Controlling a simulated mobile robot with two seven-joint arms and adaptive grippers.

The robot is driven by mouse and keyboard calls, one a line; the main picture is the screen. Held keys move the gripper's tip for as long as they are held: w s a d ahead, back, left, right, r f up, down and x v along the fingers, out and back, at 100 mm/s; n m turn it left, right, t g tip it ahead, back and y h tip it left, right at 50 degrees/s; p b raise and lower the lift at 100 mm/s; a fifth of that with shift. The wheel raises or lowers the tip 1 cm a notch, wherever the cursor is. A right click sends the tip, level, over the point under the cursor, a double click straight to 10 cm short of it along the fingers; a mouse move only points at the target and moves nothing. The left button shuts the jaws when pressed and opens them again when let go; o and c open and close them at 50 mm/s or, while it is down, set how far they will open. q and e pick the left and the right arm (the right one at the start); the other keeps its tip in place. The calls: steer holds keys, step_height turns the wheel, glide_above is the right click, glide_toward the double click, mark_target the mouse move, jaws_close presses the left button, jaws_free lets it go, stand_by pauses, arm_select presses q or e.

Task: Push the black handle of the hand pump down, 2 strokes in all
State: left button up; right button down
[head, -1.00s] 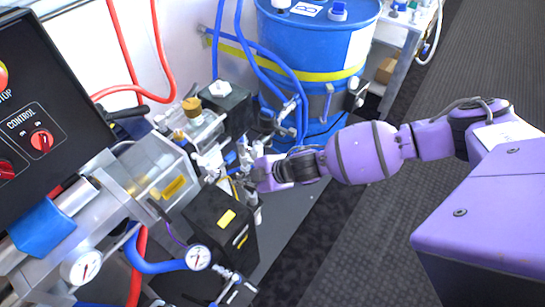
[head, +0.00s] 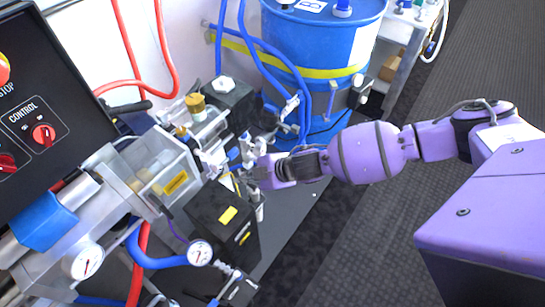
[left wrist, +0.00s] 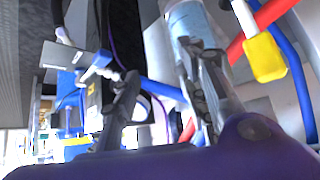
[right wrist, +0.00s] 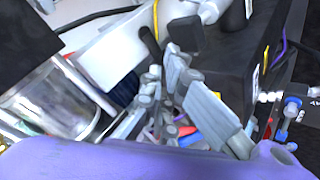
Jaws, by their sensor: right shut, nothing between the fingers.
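In the head view a black lever (head: 128,108) sticks out beside the control box, above the clear-walled housing; I cannot tell whether it is the hand pump's handle. My right gripper (head: 251,174) is among the valves and fittings right of that housing, above a black box. In the right wrist view the right fingers (right wrist: 164,66) are shut with nothing between them. A short black bar (right wrist: 149,40) and a black block on a pale rod (right wrist: 186,34) lie just past the fingertips. My left gripper (left wrist: 160,62) shows only in the left wrist view, open and empty.
A blue drum (head: 318,45) with a yellow band stands behind my right gripper. Blue and red hoses cross the space. Pressure gauges (head: 199,253) and a black box (head: 222,222) sit close below.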

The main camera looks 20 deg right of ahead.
mark_target(250, 184)
steer(key=shift+w, duration=0.1)
stand_by(0.6)
steer(key=shift+f, duration=0.3)
arm_select(q)
steer(key=shift+s+f+b, duration=0.65)
steer(key=shift+s+f, duration=0.15)
steer(key=shift+f, duration=0.2)
arm_select(e)
steer(key=shift+f, duration=1.9)
steer(key=shift+d, duration=0.1)
stand_by(0.4)
arm_select(q)
steer(key=shift+w+r+p, duration=0.7)
steer(key=shift+w+r, duration=0.2)
steer(key=shift+r, duration=0.25)
steer(key=shift+w+r+p, duration=0.7)
steer(key=shift+w+r, duration=0.2)
steer(key=shift+r, duration=0.25)
arm_select(e)
steer(key=shift+r, duration=2.25)
